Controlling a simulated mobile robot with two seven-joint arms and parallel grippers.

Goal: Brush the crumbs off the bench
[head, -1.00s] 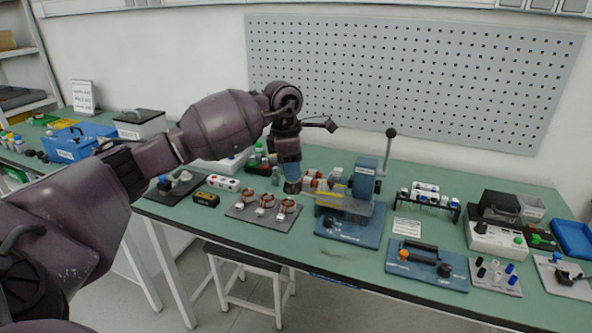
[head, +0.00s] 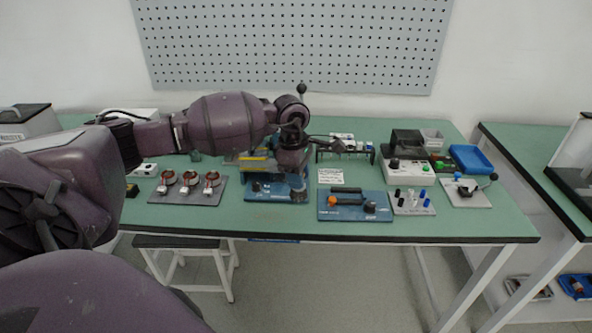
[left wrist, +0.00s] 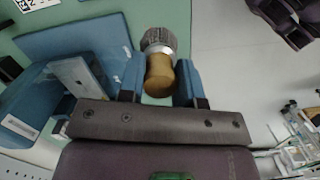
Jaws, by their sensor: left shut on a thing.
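In the left wrist view, my left gripper (left wrist: 159,68) is shut on a brush (left wrist: 158,74) with a short wooden handle, metal collar and grey bristles. The bristles point away from the gripper. Whether they touch the bench is unclear. Crumbs are too small to make out surely. My right gripper is not in view.
A blue fixture with a black handle (head: 354,205) stands just right of the gripper. A grey tray with copper-wound stators (head: 188,187) lies left. A stool (head: 185,243) stands below the front edge. The bench's front strip looks clear.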

